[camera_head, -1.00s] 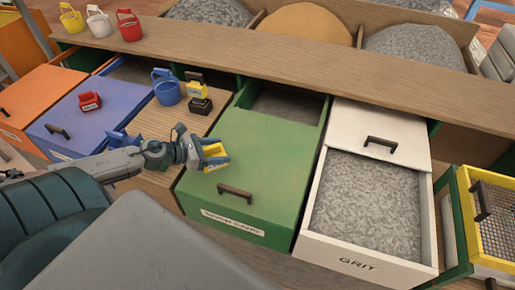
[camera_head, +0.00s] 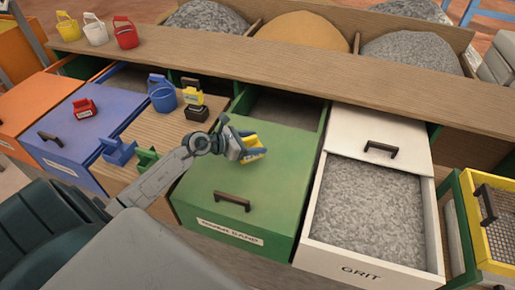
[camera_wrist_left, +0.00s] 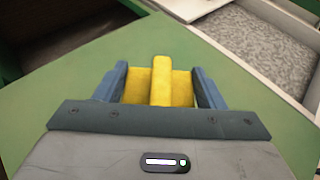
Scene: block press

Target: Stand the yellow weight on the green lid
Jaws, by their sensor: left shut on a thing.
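My left gripper (camera_head: 247,147) is shut on the yellow weight (camera_wrist_left: 161,82), which sits between its two fingers in the left wrist view. In the head view the yellow weight (camera_head: 252,152) is over the middle-right part of the green lid (camera_head: 205,178), beyond the dark lid handle. I cannot tell whether the weight touches the lid; it looks tilted. The green lid (camera_wrist_left: 65,95) fills much of the left wrist view around the gripper. My right gripper is not in view.
A grit drawer (camera_head: 365,215) stands right of the green lid. To the left are a blue bucket (camera_head: 162,95), a black block (camera_head: 196,112) with a yellow piece on it, a blue lid (camera_head: 75,135) bearing a red weight (camera_head: 85,108), and blue and green holders (camera_head: 118,150). A wooden shelf (camera_head: 260,80) runs behind.

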